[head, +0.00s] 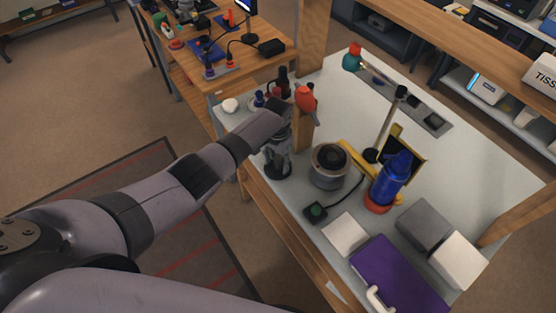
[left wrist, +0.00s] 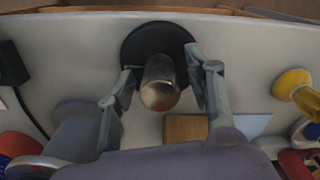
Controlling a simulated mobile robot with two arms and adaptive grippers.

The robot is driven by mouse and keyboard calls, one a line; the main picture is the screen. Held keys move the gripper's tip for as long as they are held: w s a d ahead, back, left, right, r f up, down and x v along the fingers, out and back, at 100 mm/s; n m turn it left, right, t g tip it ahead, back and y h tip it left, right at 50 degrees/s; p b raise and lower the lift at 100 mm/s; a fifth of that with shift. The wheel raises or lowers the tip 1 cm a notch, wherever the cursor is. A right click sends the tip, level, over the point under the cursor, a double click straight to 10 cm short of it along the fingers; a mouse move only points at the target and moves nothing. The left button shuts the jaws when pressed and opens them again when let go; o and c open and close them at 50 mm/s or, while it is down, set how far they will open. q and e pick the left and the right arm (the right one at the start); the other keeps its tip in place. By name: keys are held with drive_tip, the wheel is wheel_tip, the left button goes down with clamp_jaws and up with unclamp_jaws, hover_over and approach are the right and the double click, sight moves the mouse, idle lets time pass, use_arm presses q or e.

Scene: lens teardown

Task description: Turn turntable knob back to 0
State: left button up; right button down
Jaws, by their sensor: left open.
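A shiny metal cylinder (left wrist: 160,88) stands on a round black base (left wrist: 140,40) in the left wrist view; I take it for the turntable knob, but its marks are too small to read. My left gripper (left wrist: 163,85) is open, with one finger on each side of the cylinder; I cannot tell whether either touches it. In the head view, my left gripper (head: 277,160) points down over the black base (head: 277,172) near the table's front left edge, and it hides most of the cylinder. My right gripper is not in view.
A grey drum with a black top (head: 328,170) stands close right of the gripper.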

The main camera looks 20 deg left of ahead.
sight(278, 157)
use_arm(q)
wheel_tip(278, 157, up, 12)
idle(0.6)
drive_tip(key=shift+f, duration=0.1)
